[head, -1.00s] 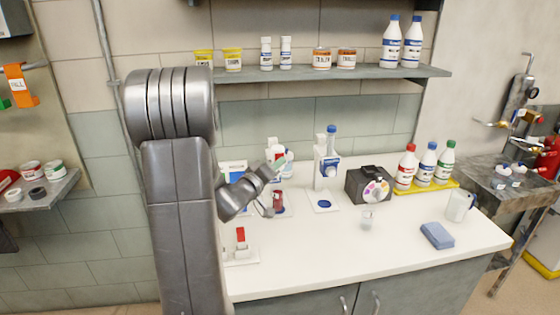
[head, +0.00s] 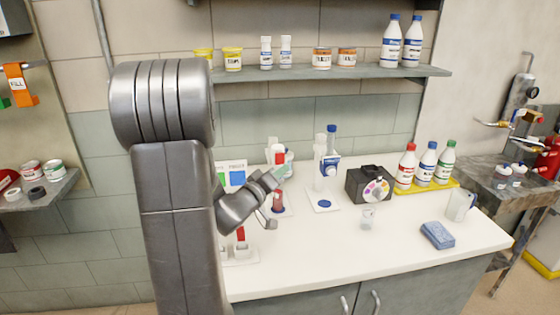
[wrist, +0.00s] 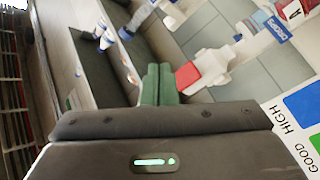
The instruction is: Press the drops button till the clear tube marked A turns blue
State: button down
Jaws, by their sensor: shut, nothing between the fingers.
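My gripper (head: 279,173) is shut and empty, in front of a white dispenser (head: 274,146) at the back left of the bench. In the wrist view its green fingertips (wrist: 158,84) appear close beside a red button-like piece (wrist: 188,75) on the white dispenser body (wrist: 212,63); I cannot tell whether they touch. A blue DROPS label (wrist: 266,38) and a white tag with the letter A (wrist: 238,37) show at the top right. The clear tube's contents and colour cannot be made out. A small red vessel (head: 278,202) stands below my gripper in the head view.
A colour card (wrist: 296,110) with blue and green squares stands close by. A second dispenser (head: 331,165) with a blue bottle and a black box (head: 366,184) stand to the right.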

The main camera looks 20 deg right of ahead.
jog(key=shift+s+a, duration=0.2)
jog(key=shift+s, duration=0.75)
jog(key=shift+s+a+b, duration=0.25)
jog(key=shift+s+b, duration=0.15)
jog(key=shift+s, duration=0.55)
jog(key=shift+s+a+b, duration=0.2)
jog(key=shift+s+b, duration=0.15)
jog(key=shift+s, duration=0.55)
